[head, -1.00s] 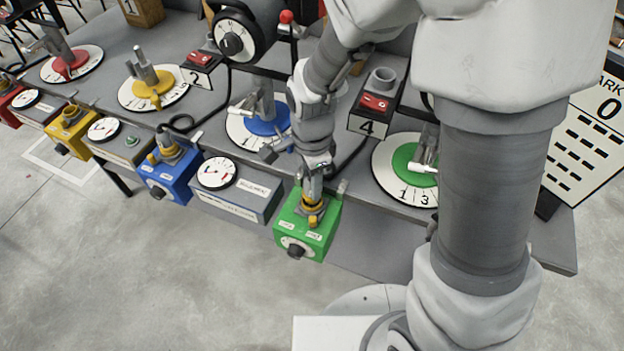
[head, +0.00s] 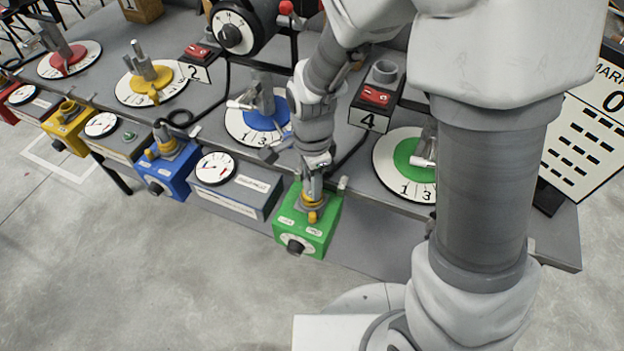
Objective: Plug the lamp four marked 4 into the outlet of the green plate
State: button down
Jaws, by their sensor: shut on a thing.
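The lamp four unit (head: 369,122) is a dark box with a white label marked 4, a red switch and a grey round socket on top. A black cable (head: 350,157) runs from it down toward my gripper. The green box (head: 292,222) stands at the table's front edge, with a yellow round part (head: 312,216) on its top. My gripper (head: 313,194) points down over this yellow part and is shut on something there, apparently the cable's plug. The fingers hide most of it, and I cannot tell whether it is seated. A green disc (head: 404,152) on a white numbered dial lies to the right.
A blue box (head: 168,177) with a plug in its top and a grey gauge box (head: 236,187) stand to the left. A blue disc dial (head: 240,128) lies behind my wrist. A yellow box (head: 68,127) is farther left. The floor in front is clear.

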jog(key=shift+f, duration=0.2)
jog(key=shift+c, duration=0.4)
grip_release()
jog(key=shift+r, duration=0.1)
jog(key=shift+r+p, duration=1.9)
jog(key=shift+r, duration=0.55)
jog(key=shift+r, duration=0.1)
jog(key=s+d+r+n+t, duration=0.2)
jog(key=s+d+r+n, duration=0.1)
jog(key=r, duration=0.4)
jog(key=s+d+r+n+t, duration=0.1)
jog(key=s+d+r+n, duration=0.2)
jog(key=d+r+n, duration=0.3)
jog(key=s+d+r+n+t, duration=0.2)
jog(key=s+d+r+n, duration=0.2)
jog(key=r, duration=0.5)
jog(key=shift+d+n+t, duration=0.3)
jog(key=shift+d, duration=0.35)
